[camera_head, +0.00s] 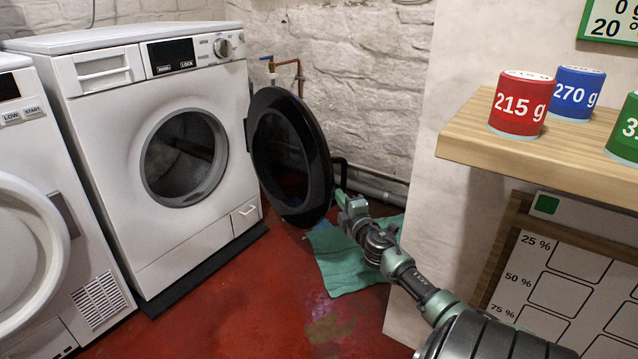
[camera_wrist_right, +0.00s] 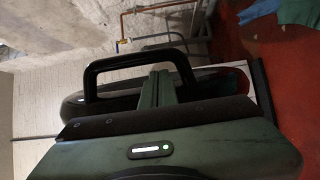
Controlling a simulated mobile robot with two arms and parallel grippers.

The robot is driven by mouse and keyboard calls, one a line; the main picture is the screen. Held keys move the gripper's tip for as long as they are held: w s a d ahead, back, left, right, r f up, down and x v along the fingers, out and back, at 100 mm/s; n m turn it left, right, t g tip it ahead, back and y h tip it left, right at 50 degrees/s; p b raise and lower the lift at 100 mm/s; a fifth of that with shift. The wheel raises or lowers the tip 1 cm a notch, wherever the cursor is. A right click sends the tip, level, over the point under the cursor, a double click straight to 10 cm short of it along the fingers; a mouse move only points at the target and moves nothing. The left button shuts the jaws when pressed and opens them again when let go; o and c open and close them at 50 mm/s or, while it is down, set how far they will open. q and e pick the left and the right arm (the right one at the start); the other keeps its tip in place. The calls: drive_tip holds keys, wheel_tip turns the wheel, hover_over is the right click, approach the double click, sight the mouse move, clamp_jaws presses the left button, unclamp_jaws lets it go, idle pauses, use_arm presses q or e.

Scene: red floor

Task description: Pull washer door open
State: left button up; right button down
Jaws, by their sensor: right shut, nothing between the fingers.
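The white washer (camera_head: 150,110) stands at the left against the wall. Its round black door (camera_head: 290,155) is swung out to the right, wide open, and the drum opening (camera_head: 185,158) is exposed. My right gripper (camera_head: 342,195) is just to the right of the door, by its outer edge. In the right wrist view, the gripper fingers (camera_wrist_right: 158,88) are shut with nothing between them. The black door handle (camera_wrist_right: 140,55) arches around and beyond the fingertips there; whether they touch it I cannot tell. My left gripper is not in view.
Another white machine (camera_head: 45,230) stands at the left edge. A wooden shelf (camera_head: 560,160) with red, blue and green cups juts out at the right. A teal cloth (camera_head: 345,265) lies on the red floor. The floor in front of the washer is clear.

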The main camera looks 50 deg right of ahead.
drive_tip(key=shift+s+d, duration=0.15)
drive_tip(key=shift+d, duration=1)
